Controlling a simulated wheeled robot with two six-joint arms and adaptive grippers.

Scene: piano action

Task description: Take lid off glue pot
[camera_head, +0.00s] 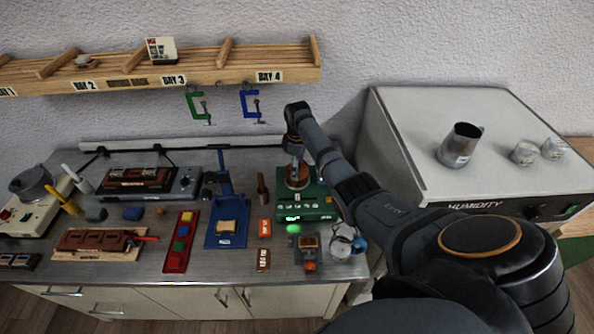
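A grey round metal pot (33,184) sits on a white unit with a red knob at the far left; it looks like a glue pot, but I cannot clearly make out its lid. My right gripper (296,172) points down over a green device (305,208) with a round brown-rimmed top. The gripper is at or just above that round part, far to the right of the grey pot. Its fingers are too small and dark to tell whether they are open or shut. My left gripper is out of view.
A glass vessel with a blue handle (343,243) stands by the bench's right edge. Blocks, trays and tools crowd the metal bench. A wooden shelf (200,72) with green and blue clamps hangs above. A humidity cabinet (440,130) carrying metal cups stands right.

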